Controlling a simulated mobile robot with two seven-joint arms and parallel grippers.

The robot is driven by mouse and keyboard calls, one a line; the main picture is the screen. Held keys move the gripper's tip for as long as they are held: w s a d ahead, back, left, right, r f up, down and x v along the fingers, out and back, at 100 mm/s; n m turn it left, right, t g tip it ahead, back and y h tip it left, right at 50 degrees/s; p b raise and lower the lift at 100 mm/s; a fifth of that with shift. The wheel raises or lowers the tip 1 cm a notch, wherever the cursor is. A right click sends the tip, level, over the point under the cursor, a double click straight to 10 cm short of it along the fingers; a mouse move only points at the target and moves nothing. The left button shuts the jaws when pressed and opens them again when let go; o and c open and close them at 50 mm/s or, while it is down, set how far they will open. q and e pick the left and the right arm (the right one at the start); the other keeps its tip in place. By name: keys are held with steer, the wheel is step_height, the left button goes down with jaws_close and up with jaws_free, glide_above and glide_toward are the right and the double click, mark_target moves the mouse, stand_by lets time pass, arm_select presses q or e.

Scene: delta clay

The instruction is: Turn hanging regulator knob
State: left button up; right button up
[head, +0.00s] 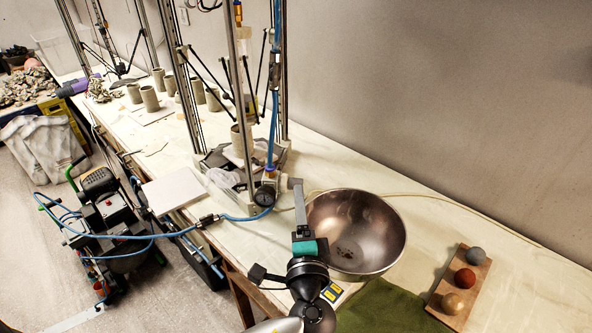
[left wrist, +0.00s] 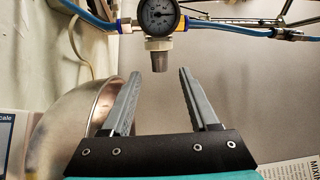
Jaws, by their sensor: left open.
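The hanging regulator has a round black-rimmed gauge (head: 264,196) on the blue air line by the metal frame post. In the left wrist view its gauge (left wrist: 158,13) is at the top, and a small grey tapered knob (left wrist: 159,60) points down below it. My left gripper (head: 295,186) is open, just right of the regulator in the head view. In the left wrist view its fingers (left wrist: 159,76) are spread to either side of the knob's line, with the knob above and between the fingertips. I cannot tell whether the fingers touch it. My right gripper is not in view.
A steel bowl (head: 390,240) stands close to my left gripper. A wooden board with three balls (head: 465,277) and a green cloth (head: 385,308) lie to the right. Blue hoses (head: 235,217) run beside the regulator. Clay cups (head: 150,98) stand farther back.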

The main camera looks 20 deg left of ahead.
arm_select(q)
steer(key=x, duration=0.9)
steer(key=shift+w+p, duration=0.3)
steer(key=shift+p, duration=0.15)
steer(key=shift+a+f, duration=0.1)
steer(key=shift+a, duration=0.05)
jaws_close()
